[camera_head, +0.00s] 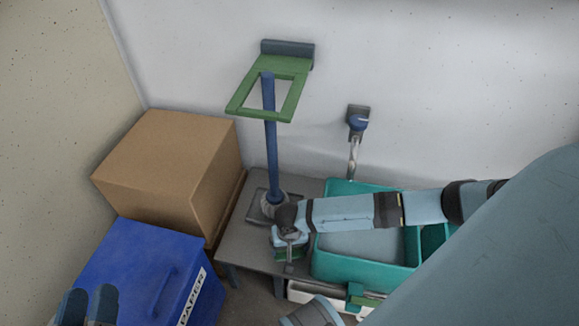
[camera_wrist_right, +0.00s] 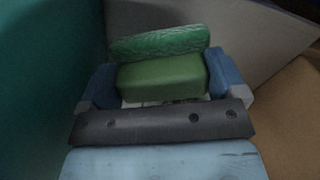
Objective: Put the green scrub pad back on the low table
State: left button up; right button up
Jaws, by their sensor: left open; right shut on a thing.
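The green scrub pad (camera_wrist_right: 160,78) is between the blue fingers of my right gripper (camera_wrist_right: 160,84) in the right wrist view. It has a smooth green body and a rougher, darker green layer. In the head view my right gripper (camera_head: 289,245) reaches in from the right over the low grey table (camera_head: 240,243), near its front edge. A bit of the pad (camera_head: 287,254) shows under it; I cannot tell whether it touches the table. My left gripper (camera_head: 88,306) is open and empty at the bottom left, in front of the blue bin.
A blue paper bin (camera_head: 130,270) and a cardboard box (camera_head: 170,165) stand left of the table. A long blue-handled brush (camera_head: 270,135) stands on a dark tray, passing a green wall bracket (camera_head: 245,100).

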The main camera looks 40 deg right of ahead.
notch_tip(320, 180, down, 4)
jog(key=shift+b, duration=0.75)
pick_arm(q)
notch_tip(320, 180, down, 3)
jog(key=shift+d+r+g, duration=0.1)
jog(key=shift+g, duration=0.5)
jog(key=shift+r, duration=0.1)
pick_arm(e)
jog(key=shift+f, duration=0.1)
jog(key=o, duration=0.6)
notch_tip(320, 180, up, 11)
jog(key=p, duration=0.5)
pick_arm(q)
notch_tip(320, 180, up, 6)
jog(key=t, duration=0.2)
jog(key=shift+a+r+t, duration=0.25)
jog(key=shift+a+t, duration=0.05)
jog(key=shift+a, duration=0.15)
pick_arm(e)
jog(key=shift+r, duration=0.7)
pick_arm(q)
jog(key=shift+s, duration=0.1)
